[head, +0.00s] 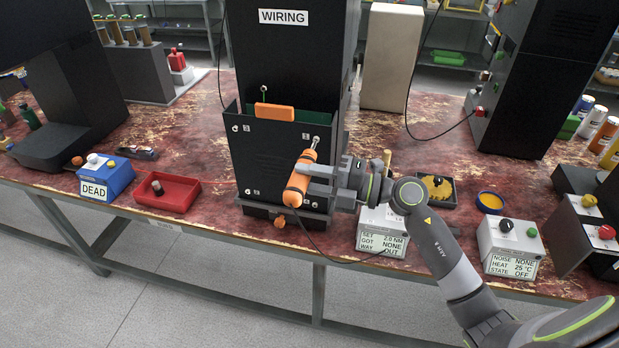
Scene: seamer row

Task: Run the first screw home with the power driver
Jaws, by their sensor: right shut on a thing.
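A black cabinet labelled WIRING (283,17) stands on the bench, with a black front panel (268,160) on its lower part. Small numbered screw spots show near the panel's corners. My right gripper (306,172) is shut on the orange power driver (298,184), in front of the panel's right side. The driver is tilted, its nose up by the panel's upper right corner; I cannot tell whether it touches a screw. A grey box display (382,238) reads SET 2.0 NM, GOT NONE, WAY OUT. My left gripper is not in view.
An orange bar (275,112) sits at the panel's top edge. A red tray (167,192) and a blue box marked DEAD (106,177) stand left. A black tray of yellowish bits (437,190) lies right. The driver's cable hangs by the bench's front edge.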

